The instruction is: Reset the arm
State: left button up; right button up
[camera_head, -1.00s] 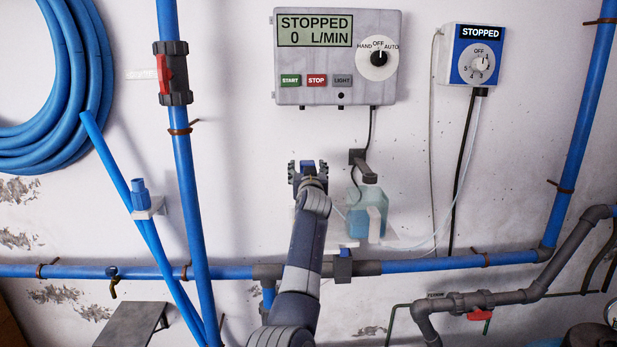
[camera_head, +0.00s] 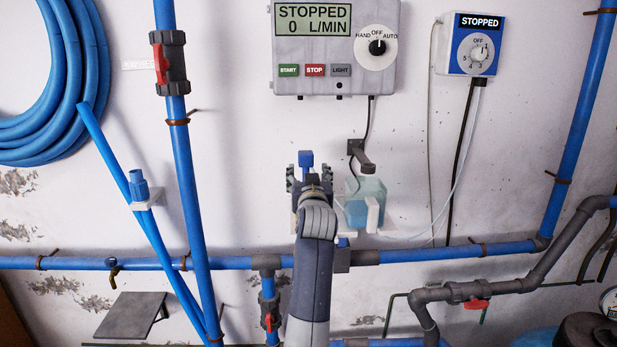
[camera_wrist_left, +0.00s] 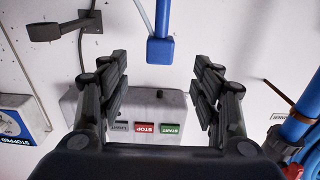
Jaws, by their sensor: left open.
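My left arm reaches up from the bottom of the head view. Its gripper (camera_head: 309,180) is in front of the white wall, below the grey control box and left of the light-blue container (camera_head: 358,208). In the left wrist view the gripper (camera_wrist_left: 162,85) has its two dark fingers wide apart, with nothing held. A blue block (camera_wrist_left: 160,50) shows beyond the gap between the fingers; a blue piece (camera_head: 306,159) also shows at the fingertips in the head view. I cannot tell how far it is from them. My right gripper is in neither view.
The grey control box (camera_head: 290,47) reads "STOPPED 0 L/MIN". A dial box (camera_head: 470,45) hangs right of it. A dark spout (camera_head: 366,158) juts out above the container. Blue pipes (camera_head: 189,190) and a hose coil (camera_head: 50,110) are at the left. Wall between the pipe and the gripper is bare.

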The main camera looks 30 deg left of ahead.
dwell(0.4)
pick_arm(q)
jog(key=s+d+f+m+g+h, duration=0.1)
jog(key=s+d+f+m+h, duration=0.15)
jog(key=s+f, duration=0.5)
jog(key=s+d+f+m+g+h, duration=0.15)
jog(key=s+d+f, duration=0.25)
jog(key=f, duration=0.7)
jog(key=s+d+f+m+g+h, duration=0.1)
jog(key=s+d+f+g+h, duration=0.15)
jog(key=s+f, duration=0.45)
jog(key=s+d+f+m+g+h, duration=0.1)
jog(key=s+d+f+g+h, duration=0.1)
jog(key=s+d+f, duration=0.5)
jog(key=s+d+f+m+g+h, duration=0.1)
jog(key=s+d+f+m+g, duration=0.15)
jog(key=s, duration=0.85)
jog(key=s+d+f+m+g+h, duration=0.1)
jog(key=s+d+f+g+h, duration=0.1)
jog(key=s+d+f, duration=0.45)
jog(key=s+a+f, duration=0.1)
jog(key=s+f, duration=0.1)
jog(key=f, duration=1)
jog(key=s+f, duration=0.2)
jog(key=f, duration=1)
jog(key=s+a+f+g, duration=0.2)
jog(key=s+a+f, duration=0.1)
jog(key=s+f, duration=1.3)
jog(key=shift+s, duration=0.15)
